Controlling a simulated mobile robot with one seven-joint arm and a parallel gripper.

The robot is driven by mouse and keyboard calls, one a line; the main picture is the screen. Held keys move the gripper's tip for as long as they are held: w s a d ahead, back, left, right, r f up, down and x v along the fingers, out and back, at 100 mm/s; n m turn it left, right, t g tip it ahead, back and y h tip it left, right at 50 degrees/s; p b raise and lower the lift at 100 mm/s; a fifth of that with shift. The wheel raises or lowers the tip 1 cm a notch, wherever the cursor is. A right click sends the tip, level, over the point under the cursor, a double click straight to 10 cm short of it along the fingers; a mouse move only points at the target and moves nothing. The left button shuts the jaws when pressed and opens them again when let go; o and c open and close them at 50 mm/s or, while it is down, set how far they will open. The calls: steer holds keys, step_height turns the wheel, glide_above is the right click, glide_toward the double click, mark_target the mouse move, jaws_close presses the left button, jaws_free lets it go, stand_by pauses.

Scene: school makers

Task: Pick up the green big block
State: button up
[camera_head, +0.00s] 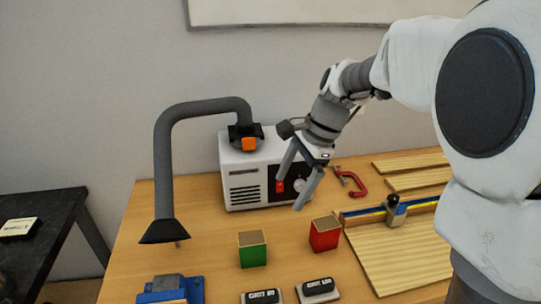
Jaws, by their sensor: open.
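The green big block (253,250) stands on the wooden table, left of a similar red block (325,233). Its top face is tan and its front side is green. My gripper (288,193) is open and empty, with its two fingers pointing down and to the left. In the picture it is above and to the right of the green block, in front of the white machine. It is apart from both blocks, and its exact height over the table is hard to tell.
A white box machine (254,167) with a grey hose (163,150) stands behind. Two sanding blocks (261,297) and a blue vise (170,290) are in front. A red clamp (351,183) and wooden boards (400,255) lie right. Bare tabletop (210,250) surrounds the green block.

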step_height(320, 180, down, 4)
steer(key=w+a+m+g, duration=0.1)
steer(key=w+a+m, duration=0.1)
steer(key=w+a, duration=0.1)
steer(key=b, duration=0.5)
glide_toward(252, 238)
steer(key=shift+m, duration=0.3)
steer(key=x, duration=1)
steer(key=shift+a+f, duration=0.1)
steer(key=shift+f, duration=0.25)
steer(key=shift+r, duration=0.1)
jaws_close()
steer(key=shift+r, duration=0.1)
